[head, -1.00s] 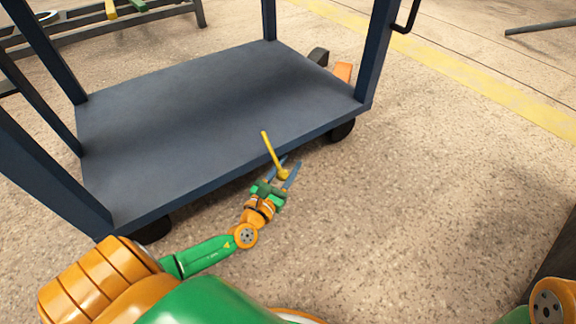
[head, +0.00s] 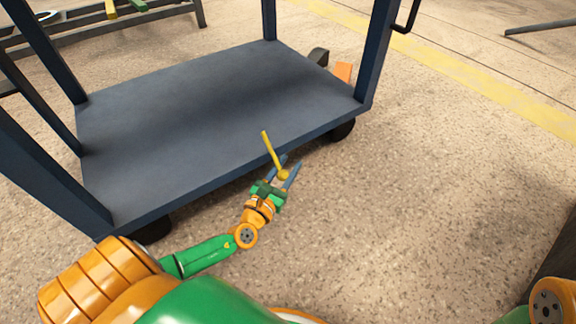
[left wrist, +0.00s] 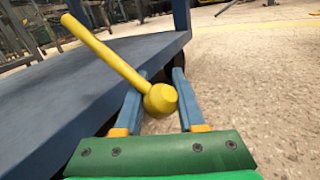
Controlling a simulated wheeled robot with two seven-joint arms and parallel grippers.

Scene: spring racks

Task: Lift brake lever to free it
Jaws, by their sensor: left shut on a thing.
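The yellow brake lever (head: 271,150) is a thin rod with a round knob, at the near edge of the blue cart's lower shelf (head: 190,110). It slants, with the knob at its lower right end. My left gripper (head: 290,163) is at the knob, beside the cart and low over the floor. In the left wrist view the lever (left wrist: 105,50) runs from upper left to its knob, which sits between the two blue fingers of my left gripper (left wrist: 158,98). The gripper is shut on it. The lever's mounting is hidden. My right gripper is out of view.
The cart's posts (head: 375,55) rise at its corners, and a dark wheel (head: 342,129) shows under the right corner. An orange piece (head: 343,71) lies behind the cart. Speckled floor right of the cart is clear. A yellow floor line (head: 450,70) runs beyond.

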